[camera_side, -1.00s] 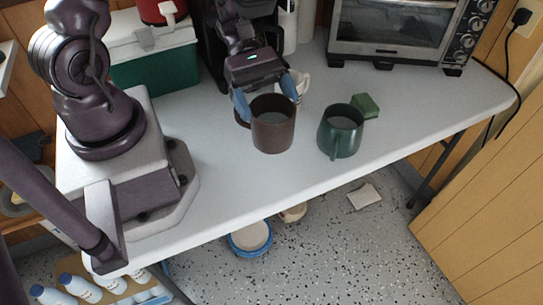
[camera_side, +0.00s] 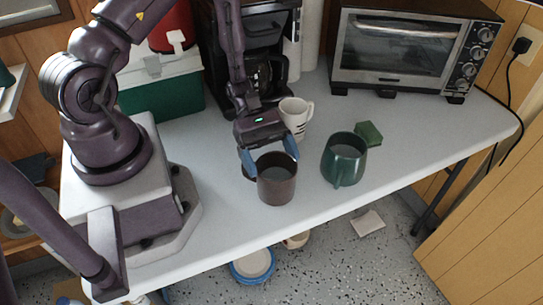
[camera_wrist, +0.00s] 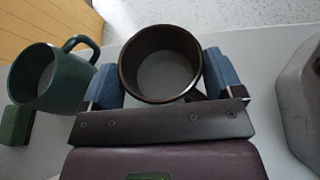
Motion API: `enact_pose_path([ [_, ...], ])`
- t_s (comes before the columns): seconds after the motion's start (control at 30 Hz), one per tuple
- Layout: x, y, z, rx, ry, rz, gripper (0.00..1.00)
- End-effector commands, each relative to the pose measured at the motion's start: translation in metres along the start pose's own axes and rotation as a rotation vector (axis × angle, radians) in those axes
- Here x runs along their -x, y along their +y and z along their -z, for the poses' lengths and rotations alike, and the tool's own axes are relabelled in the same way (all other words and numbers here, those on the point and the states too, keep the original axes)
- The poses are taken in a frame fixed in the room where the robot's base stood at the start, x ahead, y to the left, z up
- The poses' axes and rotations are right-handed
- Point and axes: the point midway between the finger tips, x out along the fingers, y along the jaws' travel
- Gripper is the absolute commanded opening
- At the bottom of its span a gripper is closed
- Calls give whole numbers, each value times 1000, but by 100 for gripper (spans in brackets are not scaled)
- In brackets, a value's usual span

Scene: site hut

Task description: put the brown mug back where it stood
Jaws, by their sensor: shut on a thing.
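The brown mug (camera_side: 277,188) is upright at the front middle of the white table (camera_side: 225,215), left of the green mug (camera_side: 344,160). My gripper (camera_side: 268,157) is shut on it, with one blue finger on each side near the rim. In the wrist view the brown mug (camera_wrist: 163,72) sits between the fingers and looks empty, its handle mostly hidden behind the gripper. I cannot tell whether its base touches the table. The green mug also shows at left in the wrist view (camera_wrist: 48,85).
A white mug (camera_side: 296,117) stands behind my gripper, by the coffee maker (camera_side: 255,40). A green sponge (camera_side: 369,134) lies behind the green mug. A toaster oven (camera_side: 405,50) and a green-and-white cooler (camera_side: 165,95) stand at the back. The front right tabletop is clear.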

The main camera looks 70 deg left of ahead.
Motion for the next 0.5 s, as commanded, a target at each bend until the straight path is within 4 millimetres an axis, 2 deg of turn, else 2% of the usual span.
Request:
enact_pose_path([
  [0.03,-1,0,1,0,-2,0,22],
  [0.07,-1,0,2,0,0,0,88],
  [0.1,0,0,2,0,0,0,98],
  [0.13,0,0,2,0,0,0,100],
  [0.4,1,0,-1,-1,0,0,100],
  [0.5,13,1,0,-3,3,-4,100],
])
